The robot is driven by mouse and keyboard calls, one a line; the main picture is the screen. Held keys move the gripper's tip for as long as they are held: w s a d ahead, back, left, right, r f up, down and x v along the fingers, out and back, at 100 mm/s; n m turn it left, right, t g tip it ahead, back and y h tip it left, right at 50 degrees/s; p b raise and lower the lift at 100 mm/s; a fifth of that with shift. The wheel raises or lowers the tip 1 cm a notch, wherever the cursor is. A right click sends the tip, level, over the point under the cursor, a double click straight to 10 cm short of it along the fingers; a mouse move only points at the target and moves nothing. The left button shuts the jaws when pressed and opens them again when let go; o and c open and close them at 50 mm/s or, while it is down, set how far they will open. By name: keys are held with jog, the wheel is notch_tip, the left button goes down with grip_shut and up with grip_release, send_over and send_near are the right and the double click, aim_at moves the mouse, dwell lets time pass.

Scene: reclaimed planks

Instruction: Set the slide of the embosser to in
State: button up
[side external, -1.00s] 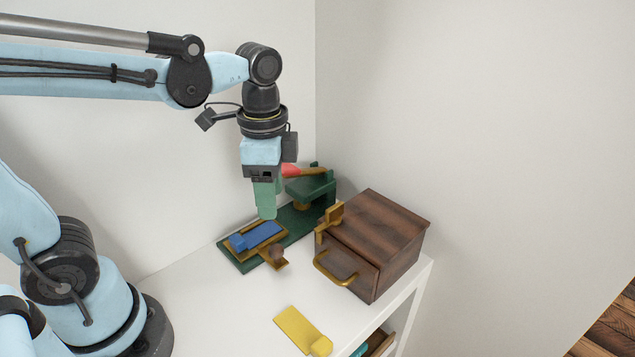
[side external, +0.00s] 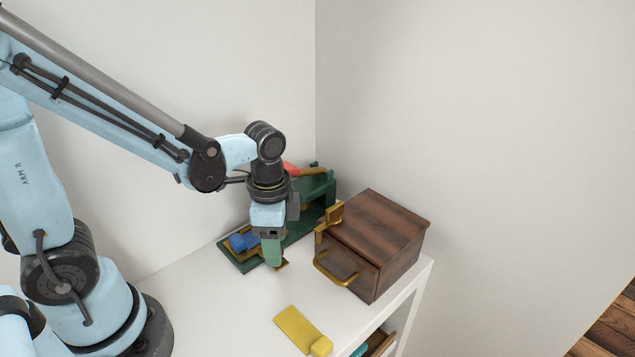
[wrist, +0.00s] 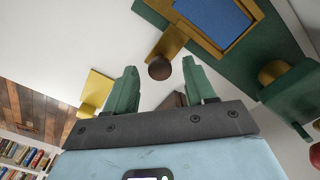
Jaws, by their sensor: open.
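The embosser has a green base (side external: 243,266) on the white table, with a green press head (side external: 318,185) and a red-tipped lever (side external: 292,168) at its back right. Its brass slide (wrist: 244,45) carries a blue plate (wrist: 215,18) and sits out to the left, clear of the press head. The slide's brass arm (wrist: 168,42) ends in a round brown knob (wrist: 160,68). My gripper (side external: 274,263) is low at the front side of the slide and hides the knob in the side view. In the wrist view my open green fingers (wrist: 160,80) stand either side of the knob's line; contact cannot be told.
A dark wooden box (side external: 375,238) with a brass handle stands right of the embosser. A yellow plate (side external: 297,326) lies near the table's front edge. White tabletop (side external: 215,310) is clear at the front left. Walls close off the back.

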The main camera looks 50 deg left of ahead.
jog(key=shift+f, duration=0.3)
grip_shut()
dwell(0.3)
